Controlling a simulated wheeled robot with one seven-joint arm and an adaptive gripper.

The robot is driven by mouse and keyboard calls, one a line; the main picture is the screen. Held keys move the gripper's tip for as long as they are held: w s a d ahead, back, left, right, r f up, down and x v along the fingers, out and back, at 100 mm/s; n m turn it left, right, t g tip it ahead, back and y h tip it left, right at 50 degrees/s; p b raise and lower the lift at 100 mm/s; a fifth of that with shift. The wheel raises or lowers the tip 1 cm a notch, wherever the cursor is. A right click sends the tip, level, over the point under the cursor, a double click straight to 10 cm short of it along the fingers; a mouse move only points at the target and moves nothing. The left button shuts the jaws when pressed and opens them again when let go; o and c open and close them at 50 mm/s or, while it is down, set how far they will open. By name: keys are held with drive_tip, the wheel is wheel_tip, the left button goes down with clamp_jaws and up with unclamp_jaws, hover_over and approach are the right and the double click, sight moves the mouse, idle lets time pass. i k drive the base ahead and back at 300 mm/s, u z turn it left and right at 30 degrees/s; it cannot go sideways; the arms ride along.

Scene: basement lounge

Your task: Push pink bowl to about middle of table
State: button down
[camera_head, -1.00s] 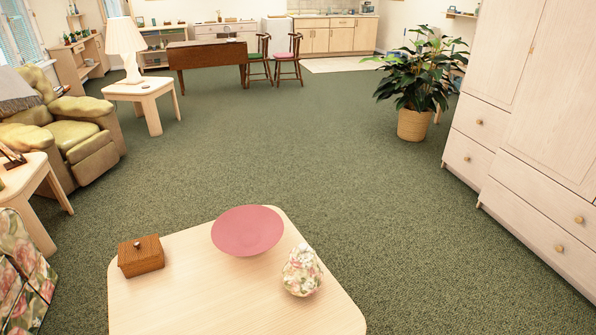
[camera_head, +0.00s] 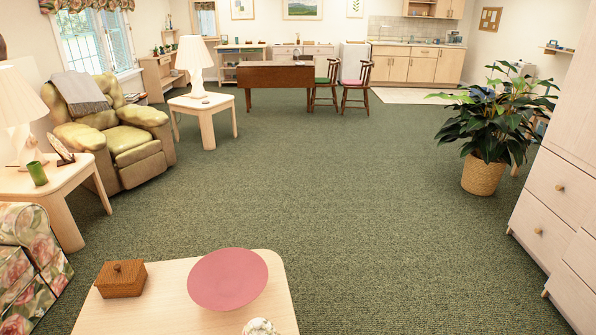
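The pink bowl (camera_head: 228,279) is wide and shallow. It sits on the light wooden table (camera_head: 160,312) at the bottom of the head view, close to the table's far right corner. A brown woven box with a knobbed lid (camera_head: 121,279) stands to its left near the far left edge. A floral rounded object (camera_head: 260,327) is in front of the bowl at the right, cut off by the frame's bottom edge. My gripper does not show in the view.
A floral seat (camera_head: 30,265) and a side table (camera_head: 45,188) with a lamp stand at the left. A green armchair (camera_head: 115,145) is beyond them. A potted plant (camera_head: 482,175) and a pale cabinet (camera_head: 550,200) stand at the right. The carpet (camera_head: 340,190) between is clear.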

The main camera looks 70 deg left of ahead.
sight(230, 278)
drive_tip(key=i, duration=2.1)
drive_tip(key=u, duration=2.4)
drive_tip(key=i, duration=1.15)
drive_tip(key=u, duration=2.7)
